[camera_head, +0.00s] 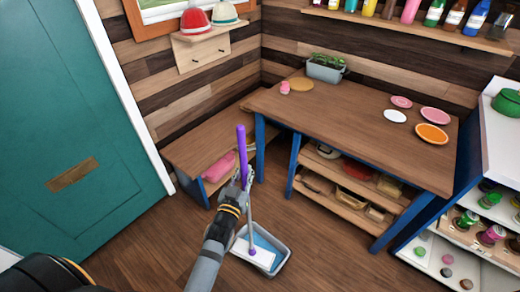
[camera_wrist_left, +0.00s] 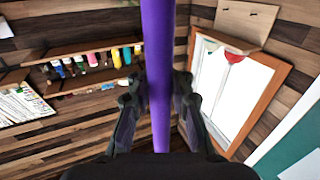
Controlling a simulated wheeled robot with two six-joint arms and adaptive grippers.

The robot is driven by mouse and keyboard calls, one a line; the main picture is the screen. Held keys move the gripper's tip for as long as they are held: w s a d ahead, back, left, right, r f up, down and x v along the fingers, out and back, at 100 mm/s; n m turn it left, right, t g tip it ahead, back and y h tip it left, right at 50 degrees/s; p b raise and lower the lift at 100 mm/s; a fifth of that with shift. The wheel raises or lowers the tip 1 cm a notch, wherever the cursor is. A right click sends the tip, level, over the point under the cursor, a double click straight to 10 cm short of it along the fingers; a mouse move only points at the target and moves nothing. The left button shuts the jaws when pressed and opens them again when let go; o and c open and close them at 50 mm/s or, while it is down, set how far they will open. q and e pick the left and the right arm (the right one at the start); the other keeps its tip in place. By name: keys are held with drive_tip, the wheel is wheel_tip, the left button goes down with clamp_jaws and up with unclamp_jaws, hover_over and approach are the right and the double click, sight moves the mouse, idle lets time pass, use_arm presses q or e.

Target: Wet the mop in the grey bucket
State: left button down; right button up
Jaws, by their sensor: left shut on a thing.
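The mop has a purple handle (camera_head: 241,150) and a flat white head (camera_head: 252,254). The handle stands nearly upright, and its purple shaft also runs through the middle of the left wrist view (camera_wrist_left: 158,70). My left gripper (camera_head: 243,180) is shut around the handle; in the left wrist view (camera_wrist_left: 159,92) its fingers sit on both sides of the shaft. The grey bucket (camera_head: 285,253) stands on the floor with blue water inside. The mop head is at the bucket's left side, overlapping its opening; I cannot tell how deep it sits. My right gripper is not in view.
A wooden table (camera_head: 355,120) with blue legs stands behind the bucket, beside a low bench (camera_head: 190,150) holding a pink item. A teal door (camera_head: 70,130) is at the left. A white shelf unit (camera_head: 470,235) is at the right. The floor around the bucket is clear.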

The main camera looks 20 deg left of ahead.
use_arm(q)
drive_tip(key=w+d+r+m+h+b, duration=0.3)
drive_tip(key=w+d+r+h+b, duration=0.1)
drive_tip(key=w+r, duration=0.3)
wheel_tip(320, 180, down, 7)
drive_tip(key=b, duration=0.6)
drive_tip(key=shift+s+a+f, duration=0.15)
drive_tip(key=shift+f, duration=0.05)
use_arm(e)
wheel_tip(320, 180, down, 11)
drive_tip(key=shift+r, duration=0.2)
use_arm(q)
drive_tip(key=shift+f, duration=0.1)
wheel_tip(320, 180, down, 8)
drive_tip(key=b, duration=0.6)
drive_tip(key=shift+b, duration=0.3)
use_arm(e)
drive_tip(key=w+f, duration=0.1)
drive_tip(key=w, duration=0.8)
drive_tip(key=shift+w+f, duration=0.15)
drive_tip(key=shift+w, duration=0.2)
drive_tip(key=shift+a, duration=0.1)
use_arm(q)
drive_tip(key=shift+f+b, duration=0.45)
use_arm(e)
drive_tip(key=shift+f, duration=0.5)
